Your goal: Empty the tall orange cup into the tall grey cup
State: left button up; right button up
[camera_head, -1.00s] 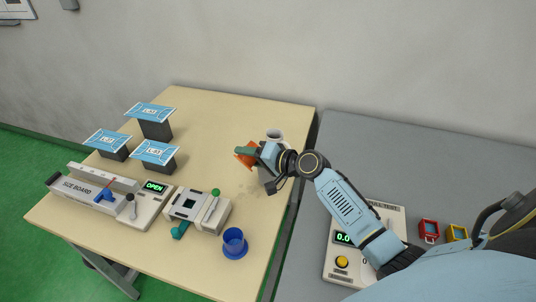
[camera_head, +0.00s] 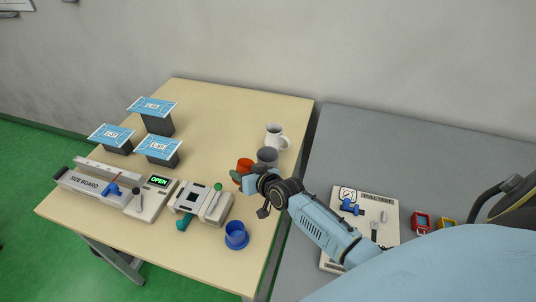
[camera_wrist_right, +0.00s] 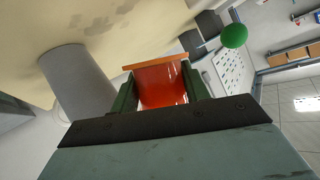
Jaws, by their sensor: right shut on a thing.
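The orange cup (camera_head: 244,166) is held by my right gripper (camera_head: 250,182) over the right part of the wooden table. It looks near upright, with its rim up. It also shows between the green fingers in the right wrist view (camera_wrist_right: 162,84), and my right gripper (camera_wrist_right: 160,95) is shut on it. Its inside cannot be made out. The tall grey cup (camera_head: 267,155) stands just right of it, apart in the wrist view (camera_wrist_right: 76,85). The gripper hides the grey cup's lower part in the head view. My left gripper is not in view.
A white mug (camera_head: 277,137) stands behind the grey cup. A blue cup (camera_head: 236,235) stands at the front. A device with a green knob (camera_head: 204,203) and the size board (camera_head: 97,186) lie left. A grey table (camera_head: 440,160) adjoins at right. The table's back middle is clear.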

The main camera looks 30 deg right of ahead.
jog(key=shift+a+r+n+h+p, duration=0.1)
jog(key=shift+a+n+h+p, duration=0.2)
jog(key=shift+a+n+p, duration=0.15)
jog(key=shift+s+a+r+n+p, duration=0.1)
jog(key=shift+a+r+n+p, duration=0.2)
jog(key=shift+p, duration=0.4)
jog(key=shift+a+n+h, duration=0.15)
jog(key=shift+n+h, duration=0.1)
jog(key=shift+h, duration=0.25)
jog(key=shift+t, duration=0.3)
